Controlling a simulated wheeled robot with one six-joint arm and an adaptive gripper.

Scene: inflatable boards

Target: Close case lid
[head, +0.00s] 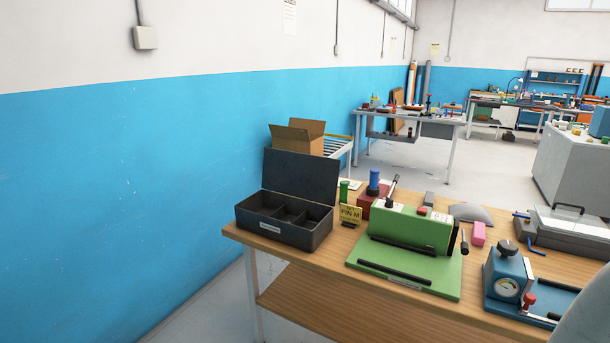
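A dark grey case (260,235) with inner compartments stands at the left end of the wooden table. Its lid (302,176) is open and stands upright at the back of the case. The compartments that show look empty, though the front wall hides part of them. A small pale label is on the front wall. My gripper is not in view. A grey rounded shape at the bottom right corner may be part of my arm; I cannot tell.
A blue device with a gauge (508,272) and a grey case (570,228) stand farther right. A blue-and-white wall (120,170) runs along the left.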

